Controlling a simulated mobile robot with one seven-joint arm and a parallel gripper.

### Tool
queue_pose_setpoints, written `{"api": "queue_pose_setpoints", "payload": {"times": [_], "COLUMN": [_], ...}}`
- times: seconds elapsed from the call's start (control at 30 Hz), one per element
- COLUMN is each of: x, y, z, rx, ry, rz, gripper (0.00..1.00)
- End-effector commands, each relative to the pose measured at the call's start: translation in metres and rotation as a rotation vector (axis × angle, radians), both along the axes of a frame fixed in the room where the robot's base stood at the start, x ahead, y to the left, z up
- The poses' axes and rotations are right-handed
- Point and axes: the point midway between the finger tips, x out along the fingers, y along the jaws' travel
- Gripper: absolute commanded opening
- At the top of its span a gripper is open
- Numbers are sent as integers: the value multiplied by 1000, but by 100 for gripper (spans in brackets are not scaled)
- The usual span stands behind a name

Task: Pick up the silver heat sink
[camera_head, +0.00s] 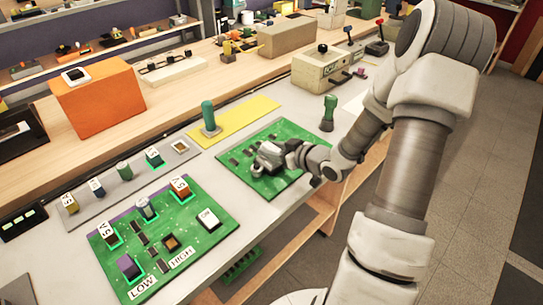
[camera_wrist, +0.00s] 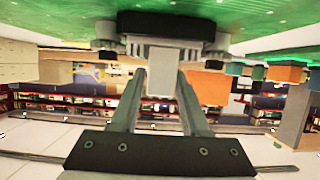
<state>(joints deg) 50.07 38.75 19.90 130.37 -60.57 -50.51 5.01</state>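My gripper (camera_head: 270,157) is low over the right green circuit board (camera_head: 292,137) in the head view. A grey finned block, which looks like the silver heat sink (camera_wrist: 165,52), is at the far end of my gripper's fingers in the wrist view. A dark bar lies between it and the green board, which fills the top of that view. My fingers (camera_wrist: 162,75) are apart, with their tips near the block's lower part. I cannot tell whether they touch or clamp it. In the head view my gripper largely hides the block.
A second green board (camera_head: 190,250) with several components and LOW and HIGH labels is at front left. Another green handle (camera_head: 329,112) stands behind my wrist. An orange box (camera_head: 98,97) is at back left.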

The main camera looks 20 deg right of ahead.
Motion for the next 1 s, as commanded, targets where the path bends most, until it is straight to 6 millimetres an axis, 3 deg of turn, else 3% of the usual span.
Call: {"api": "queue_pose_setpoints", "payload": {"times": [0.03, 0.23, 0.77, 1.0], "x": [0, 0, 0, 0], "y": [0, 0, 0, -1], "z": [0, 0, 4, 35], "rx": [0, 0, 0, -3], "ry": [0, 0, -1, -4], "rz": [0, 0, 0, 0], "gripper": [35, 0, 0, 0]}}
